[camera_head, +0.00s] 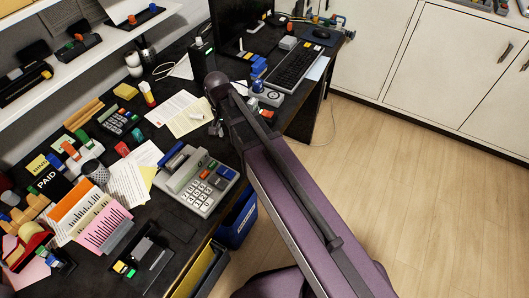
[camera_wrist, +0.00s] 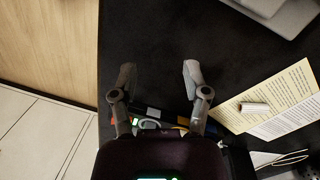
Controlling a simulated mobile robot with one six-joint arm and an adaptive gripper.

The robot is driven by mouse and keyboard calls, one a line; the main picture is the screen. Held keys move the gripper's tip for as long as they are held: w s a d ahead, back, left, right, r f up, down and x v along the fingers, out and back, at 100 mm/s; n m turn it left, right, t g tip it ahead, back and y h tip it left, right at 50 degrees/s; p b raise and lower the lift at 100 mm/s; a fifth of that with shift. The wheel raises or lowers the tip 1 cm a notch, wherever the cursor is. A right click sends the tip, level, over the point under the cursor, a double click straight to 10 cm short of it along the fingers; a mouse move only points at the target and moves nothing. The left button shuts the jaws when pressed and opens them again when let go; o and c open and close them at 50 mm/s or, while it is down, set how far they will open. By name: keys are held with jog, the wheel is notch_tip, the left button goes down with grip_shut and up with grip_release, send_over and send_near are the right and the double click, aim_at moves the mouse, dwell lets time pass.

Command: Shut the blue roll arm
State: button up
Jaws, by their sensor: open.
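A blue bar (camera_head: 174,160), which looks like the roll arm, is at the back left of the grey desk calculator (camera_head: 196,181) in the head view. It appears raised along that edge, but its exact angle is hard to tell. A grey corner, likely of the calculator (camera_wrist: 290,18), shows at the top right of the wrist view; the blue bar is not visible there. My gripper (camera_wrist: 156,76) is open, its two fingers spread over bare dark desk, apart from the calculator. In the head view, my gripper (camera_head: 217,127) is small, partly hidden, beyond the calculator.
Printed sheets (camera_head: 184,114) lie beside my gripper. Paper trays, stamps and a tape dispenser crowd the desk's left side. A keyboard (camera_head: 297,68) and monitor stand at the back. A blue bin (camera_head: 237,219) is below the desk edge; the wood floor on the right is clear.

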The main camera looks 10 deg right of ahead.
jog(key=s+d+f+b, duration=0.1)
jog(key=d+f+b, duration=0.1)
jog(key=d, duration=0.1)
jog(key=s+d+f+n+b, duration=0.1)
jog(key=d+f+b, duration=0.1)
jog(key=d, duration=0.2)
jog(key=s+d+f+n+b, duration=0.1)
jog(key=d+f, duration=0.1)
jog(key=d, duration=0.1)
jog(key=shift+s+d+f+t+y+b, duration=0.15)
jog(key=shift+s+f+t+y+b, duration=0.15)
jog(key=shift+s+t+b, duration=0.1)
jog(key=shift+s+d+f+n, duration=0.2)
jog(key=shift+d+n, duration=0.1)
jog(key=shift+d, duration=0.15)
jog(key=s+d+n, duration=0.1)
jog(key=s+d, duration=0.2)
jog(key=d, duration=0.2)
notch_tip(320, 180, up, 13)
jog(key=p, duration=1.2)
jog(key=shift+t+p, duration=0.3)
jog(key=shift+p, duration=0.1)
jog(key=shift+r, duration=0.1)
dwell(1.0)
